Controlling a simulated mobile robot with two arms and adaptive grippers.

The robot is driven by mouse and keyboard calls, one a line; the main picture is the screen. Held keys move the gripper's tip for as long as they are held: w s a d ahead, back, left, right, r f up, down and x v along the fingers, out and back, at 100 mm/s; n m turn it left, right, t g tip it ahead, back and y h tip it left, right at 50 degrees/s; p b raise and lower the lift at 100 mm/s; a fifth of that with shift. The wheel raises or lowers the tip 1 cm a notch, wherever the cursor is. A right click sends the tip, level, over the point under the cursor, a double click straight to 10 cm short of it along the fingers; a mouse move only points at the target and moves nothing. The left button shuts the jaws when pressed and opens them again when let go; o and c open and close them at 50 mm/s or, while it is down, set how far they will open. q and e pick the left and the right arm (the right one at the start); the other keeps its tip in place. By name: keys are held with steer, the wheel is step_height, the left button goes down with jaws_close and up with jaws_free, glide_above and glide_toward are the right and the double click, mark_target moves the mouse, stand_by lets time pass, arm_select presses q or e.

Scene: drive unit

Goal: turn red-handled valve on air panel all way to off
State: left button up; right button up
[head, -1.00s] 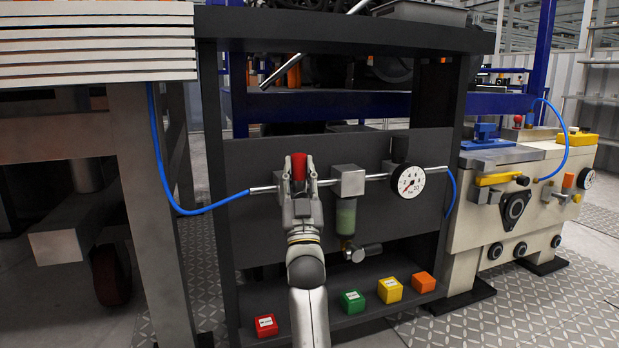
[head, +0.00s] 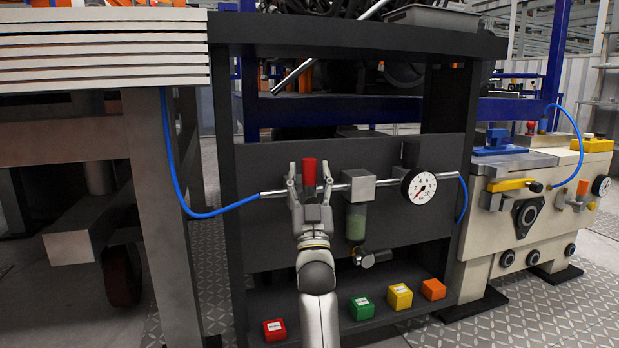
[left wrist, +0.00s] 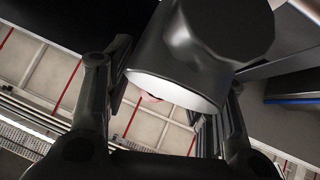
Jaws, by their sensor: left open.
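The red valve handle (head: 309,171) stands upright on the silver pipe of the dark air panel (head: 270,160). My left gripper (head: 309,172) is in front of the panel, open, with one finger on each side of the handle. I cannot tell whether either finger touches it. The valve body below the handle is mostly hidden behind my gripper. In the left wrist view, a dark rounded part with a bright rim (left wrist: 190,75) fills the space between the open fingers. The round gauge (head: 419,187) is on the same pipe, with its needle off the low end. My right gripper is not in view.
A grey regulator block (head: 358,185) with a green bowl (head: 356,222) sits right of the valve. Red, green, yellow and orange blocks (head: 400,297) stand on the lower shelf. A blue hose (head: 172,150) runs at the left. A cream machine (head: 500,240) stands at the right.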

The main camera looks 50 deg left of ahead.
mark_target(310, 185)
arm_select(q)
steer(key=v, duration=0.7)
steer(key=shift+d+f, duration=0.15)
stand_by(1.2)
